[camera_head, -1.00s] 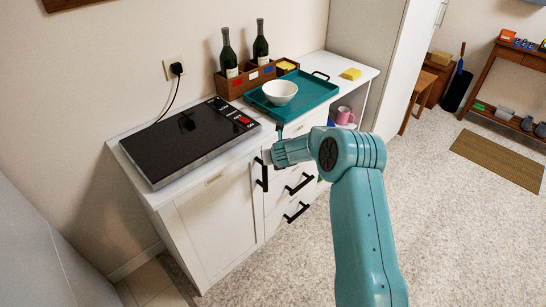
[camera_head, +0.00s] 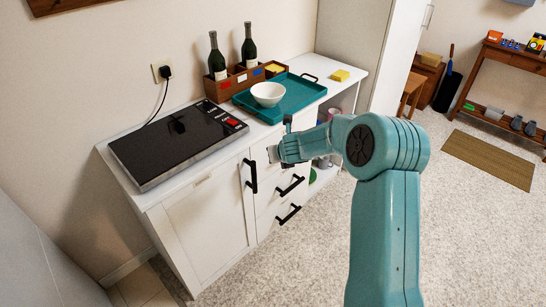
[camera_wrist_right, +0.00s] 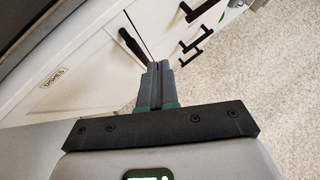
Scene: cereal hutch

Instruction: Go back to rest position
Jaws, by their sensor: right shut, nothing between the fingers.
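My right arm (camera_head: 385,230) comes in from the lower right in the head view and bends left in front of the white cabinet. Its right gripper (camera_wrist_right: 157,67) is shut in the right wrist view, with the two grey fingers together and nothing between them. In the wrist view, the fingertips show beside the black door handle (camera_wrist_right: 132,46); whether they touch it cannot be told there. In the head view the gripper end is small beside the upper drawer front, so the fingers are hard to make out. My left gripper is not in view.
The white cabinet (camera_head: 205,230) has closed-looking fronts with black handles. On top are a black cooktop (camera_head: 180,145), a teal tray (camera_head: 300,99) with a white bowl (camera_head: 268,94), wine bottles in a wooden box (camera_head: 228,88) and a yellow sponge (camera_head: 339,75).

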